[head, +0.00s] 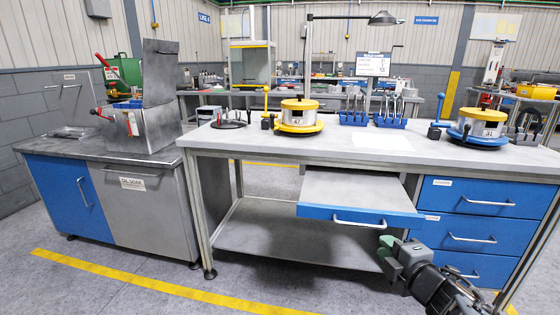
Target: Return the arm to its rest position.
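My gripper (388,254) is at the lower right in the head view, in front of the workbench and below its worktop. It has pale green-grey fingers that look spread apart, with nothing seen between them. My dark arm runs from it down to the right and leaves the picture at the bottom edge. The gripper is just below and right of the handle of a pulled-out drawer (312,212). I cannot tell how far it is from the drawer fronts behind it.
The workbench (240,140) bears a yellow-ringed clutch unit (299,116), a blue-ringed one (482,125) and blue racks (389,122). A blue drawer cabinet (470,205) is behind my arm. A metal oil-soak cabinet (145,208) stands left. The floor in front is clear.

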